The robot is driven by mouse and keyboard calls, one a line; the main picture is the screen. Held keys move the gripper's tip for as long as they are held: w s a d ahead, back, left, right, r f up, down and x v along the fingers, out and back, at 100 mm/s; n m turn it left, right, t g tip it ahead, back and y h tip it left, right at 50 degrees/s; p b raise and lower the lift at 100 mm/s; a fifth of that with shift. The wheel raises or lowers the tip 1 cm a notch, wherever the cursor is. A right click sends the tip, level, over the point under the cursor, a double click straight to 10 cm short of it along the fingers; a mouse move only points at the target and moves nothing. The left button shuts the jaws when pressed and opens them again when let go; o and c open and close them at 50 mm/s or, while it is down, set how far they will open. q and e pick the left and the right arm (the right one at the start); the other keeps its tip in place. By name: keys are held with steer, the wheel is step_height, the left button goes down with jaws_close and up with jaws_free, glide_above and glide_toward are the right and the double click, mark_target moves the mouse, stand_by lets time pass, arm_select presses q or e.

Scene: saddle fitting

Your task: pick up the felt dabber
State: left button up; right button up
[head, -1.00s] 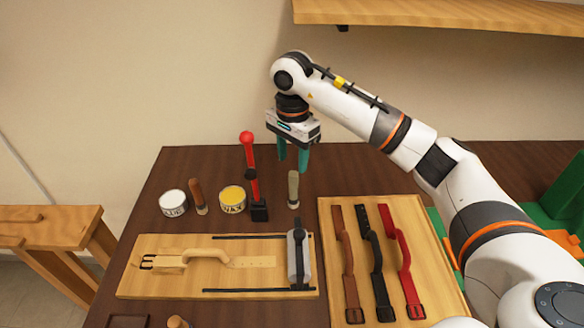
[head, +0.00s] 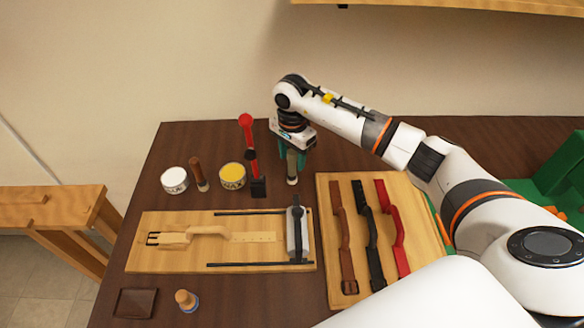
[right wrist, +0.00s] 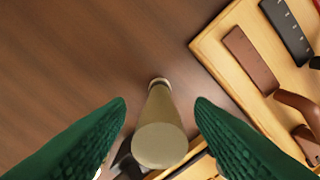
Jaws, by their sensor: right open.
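The felt dabber, an upright olive-grey rod with a pale lower end, stands on the dark table (head: 292,172) between the yellow tin and the strap board. My right gripper (head: 291,161) is open and points down, with its green fingers on either side of the dabber's upper part. In the right wrist view the dabber (right wrist: 160,140) stands between the two fingertips (right wrist: 160,104), with a visible gap on each side. My left gripper is not in view.
A red-handled tool (head: 249,145) stands close left of the dabber, beside a yellow tin (head: 232,175), a brown-handled tool (head: 198,172) and a white tin (head: 174,180). A board with several straps (head: 328,215) lies right, a jig board (head: 140,255) in front.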

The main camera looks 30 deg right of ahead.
steer(key=shift+f, duration=0.85)
steer(key=shift+c, duration=0.6)
jaws_close()
steer(key=shift+r, duration=0.1)
step_height(320, 180, up, 9)
steer(key=b, duration=0.2)
steer(key=shift+b, duration=0.3)
steer(key=shift+r, duration=0.45)
